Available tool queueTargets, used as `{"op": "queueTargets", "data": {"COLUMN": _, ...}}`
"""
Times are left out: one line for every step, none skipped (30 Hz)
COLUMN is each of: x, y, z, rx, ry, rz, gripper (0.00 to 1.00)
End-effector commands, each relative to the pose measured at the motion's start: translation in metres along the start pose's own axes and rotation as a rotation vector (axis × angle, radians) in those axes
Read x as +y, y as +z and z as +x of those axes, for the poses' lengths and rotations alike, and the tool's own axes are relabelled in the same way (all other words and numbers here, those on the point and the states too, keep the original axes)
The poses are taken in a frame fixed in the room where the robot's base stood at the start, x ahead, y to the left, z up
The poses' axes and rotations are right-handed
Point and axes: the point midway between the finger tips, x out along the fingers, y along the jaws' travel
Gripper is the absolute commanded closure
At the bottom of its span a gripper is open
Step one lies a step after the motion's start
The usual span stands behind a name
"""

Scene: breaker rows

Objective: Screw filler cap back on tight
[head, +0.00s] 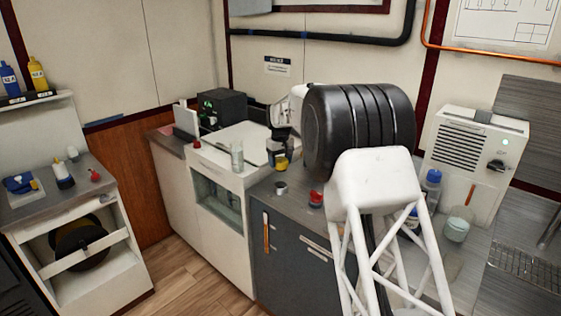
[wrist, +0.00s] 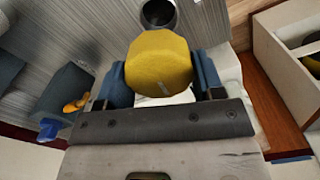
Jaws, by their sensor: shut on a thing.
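A yellow many-sided cap (wrist: 158,65) is held between the two blue finger pads of my gripper (wrist: 161,78) in the wrist view. In the head view my gripper (head: 279,158) hangs over the grey counter with the yellow cap (head: 281,162) at its tip. A short open metal cylinder (head: 281,188) stands on the counter just below the cap. The cap's underside is hidden.
A red-topped jar (head: 316,199) stands right of the cylinder, close to my arm. A clear container (head: 237,156) stands to the left on the white unit. A white machine (head: 474,155), a blue-capped bottle (head: 431,185) and a beaker (head: 457,226) are at the right.

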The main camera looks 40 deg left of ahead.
Motion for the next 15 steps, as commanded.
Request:
{"op": "queueTargets", "data": {"x": 0.0, "y": 0.0, "z": -0.001, "rx": 0.001, "ry": 0.0, "rz": 0.0, "gripper": 0.62}}
{"op": "queueTargets", "data": {"x": 0.0, "y": 0.0, "z": -0.001, "rx": 0.001, "ry": 0.0, "rz": 0.0, "gripper": 0.62}}
{"op": "queueTargets", "data": {"x": 0.0, "y": 0.0, "z": -0.001, "rx": 0.001, "ry": 0.0, "rz": 0.0, "gripper": 0.62}}
{"op": "queueTargets", "data": {"x": 0.0, "y": 0.001, "z": -0.001, "rx": 0.001, "ry": 0.0, "rz": 0.0, "gripper": 0.62}}
{"op": "queueTargets", "data": {"x": 0.0, "y": 0.001, "z": 0.001, "rx": 0.0, "ry": 0.0, "rz": 0.0, "gripper": 0.62}}
{"op": "queueTargets", "data": {"x": 0.0, "y": 0.001, "z": 0.003, "rx": 0.0, "ry": 0.0, "rz": 0.0, "gripper": 0.62}}
{"op": "queueTargets", "data": {"x": 0.0, "y": 0.001, "z": 0.005, "rx": 0.0, "ry": 0.0, "rz": 0.0, "gripper": 0.62}}
{"op": "queueTargets", "data": {"x": 0.0, "y": 0.001, "z": 0.006, "rx": -0.001, "ry": 0.0, "rz": 0.0, "gripper": 0.62}}
{"op": "queueTargets", "data": {"x": 0.0, "y": 0.001, "z": 0.008, "rx": -0.001, "ry": 0.0, "rz": 0.0, "gripper": 0.62}}
{"op": "queueTargets", "data": {"x": 0.0, "y": 0.001, "z": 0.01, "rx": -0.001, "ry": 0.0, "rz": 0.0, "gripper": 0.62}}
{"op": "queueTargets", "data": {"x": 0.0, "y": 0.001, "z": 0.012, "rx": -0.001, "ry": 0.0, "rz": 0.0, "gripper": 0.62}}
{"op": "queueTargets", "data": {"x": 0.0, "y": 0.001, "z": 0.014, "rx": -0.001, "ry": 0.0, "rz": 0.0, "gripper": 0.62}}
{"op": "queueTargets", "data": {"x": 0.0, "y": 0.001, "z": 0.016, "rx": -0.001, "ry": 0.0, "rz": 0.0, "gripper": 0.62}}
{"op": "queueTargets", "data": {"x": 0.0, "y": 0.0, "z": 0.018, "rx": -0.001, "ry": 0.0, "rz": 0.0, "gripper": 0.62}}
{"op": "queueTargets", "data": {"x": 0.0, "y": 0.0, "z": 0.021, "rx": 0.0, "ry": 0.0, "rz": 0.0, "gripper": 0.62}}
